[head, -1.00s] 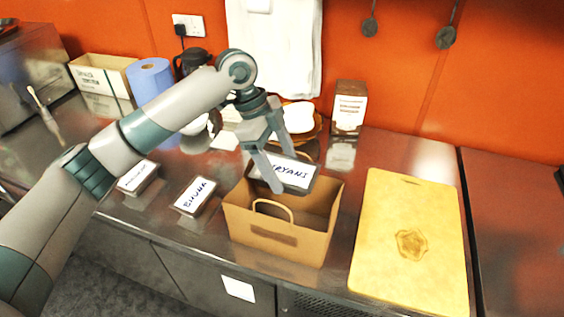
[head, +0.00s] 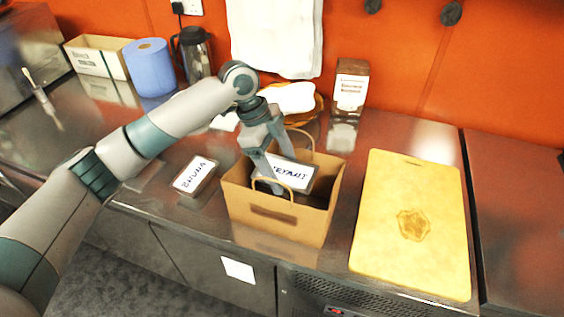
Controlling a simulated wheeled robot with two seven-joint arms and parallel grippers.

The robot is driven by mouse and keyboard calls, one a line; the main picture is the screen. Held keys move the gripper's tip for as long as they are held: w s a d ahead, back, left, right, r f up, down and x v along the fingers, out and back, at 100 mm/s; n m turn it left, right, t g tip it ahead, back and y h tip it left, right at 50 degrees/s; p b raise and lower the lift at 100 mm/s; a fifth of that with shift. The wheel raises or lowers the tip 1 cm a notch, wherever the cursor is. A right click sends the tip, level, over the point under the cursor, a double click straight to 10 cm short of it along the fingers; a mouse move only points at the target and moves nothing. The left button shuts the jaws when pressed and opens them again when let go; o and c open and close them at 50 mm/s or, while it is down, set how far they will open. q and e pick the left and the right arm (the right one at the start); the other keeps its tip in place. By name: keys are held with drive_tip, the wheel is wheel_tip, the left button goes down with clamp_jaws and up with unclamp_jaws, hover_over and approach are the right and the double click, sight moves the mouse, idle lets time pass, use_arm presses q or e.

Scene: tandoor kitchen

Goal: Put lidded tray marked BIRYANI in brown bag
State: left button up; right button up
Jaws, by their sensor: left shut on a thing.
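The lidded tray marked BIRYANI (head: 297,175) has a white label with dark lettering and a dark rim. It is inside the mouth of the brown bag (head: 268,223), a little tilted, its upper edge near the bag's rim. The bag stands open and upright on the steel counter, with its handles up. My left gripper (head: 274,178) reaches down into the bag's left side and is shut on the tray's left edge. The gripper hides part of the label. Whether the tray touches the bag's bottom is hidden. My right gripper is not in view.
Another labelled tray (head: 195,175) lies left of the bag. A yellow cutting board (head: 411,225) lies to the right. A brown-and-white carton (head: 349,86), a blue paper roll (head: 149,67), a dark jug (head: 192,53) and an open box (head: 98,56) stand at the back.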

use_arm(q)
drive_tip(key=shift+f+b, duration=0.8)
drive_tip(key=shift+f, duration=1.7)
drive_tip(key=shift+f+b, duration=0.7)
drive_tip(key=shift+f, duration=2)
drive_tip(key=o, duration=1.4)
drive_tip(key=shift+o, duration=0.2)
